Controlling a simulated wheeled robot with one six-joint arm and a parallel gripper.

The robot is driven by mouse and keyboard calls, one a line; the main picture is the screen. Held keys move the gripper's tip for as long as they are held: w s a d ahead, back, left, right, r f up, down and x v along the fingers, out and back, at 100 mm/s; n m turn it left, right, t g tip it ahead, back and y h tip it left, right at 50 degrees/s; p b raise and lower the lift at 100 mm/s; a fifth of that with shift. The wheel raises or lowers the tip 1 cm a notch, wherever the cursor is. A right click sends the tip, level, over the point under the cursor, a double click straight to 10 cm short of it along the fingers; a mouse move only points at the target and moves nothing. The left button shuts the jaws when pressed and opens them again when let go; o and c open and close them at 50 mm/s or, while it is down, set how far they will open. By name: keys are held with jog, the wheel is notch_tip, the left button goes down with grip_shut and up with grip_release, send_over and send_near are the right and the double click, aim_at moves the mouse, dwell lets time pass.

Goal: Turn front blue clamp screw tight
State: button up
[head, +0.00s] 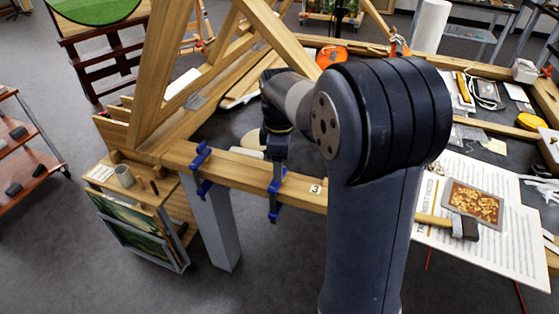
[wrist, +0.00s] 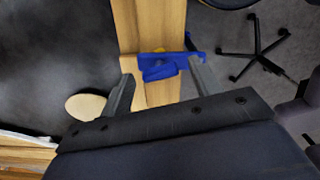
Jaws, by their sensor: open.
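A blue clamp (head: 274,187) grips the wooden front rail of the bench in the head view, with its lower blue part hanging below the rail. A second blue clamp (head: 201,157) sits on the same rail further left. My gripper (head: 277,162) points down just above the first clamp and hides its top in the head view. In the wrist view my gripper (wrist: 161,69) is open, and its two grey fingers stand apart on either side of a blue clamp (wrist: 158,69) lying across the rail. I cannot tell whether the fingers touch it.
The wooden rail (head: 240,171) carries the clamps. Wooden framing (head: 172,65) rises at the left. A hammer (head: 462,226) and a gilt panel (head: 473,203) lie on a printed sheet at the right. A pale round piece (wrist: 86,107) lies left of the fingers. A small cabinet with a mug (head: 124,176) stands at lower left.

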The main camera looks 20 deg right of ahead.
jog(key=c, duration=1)
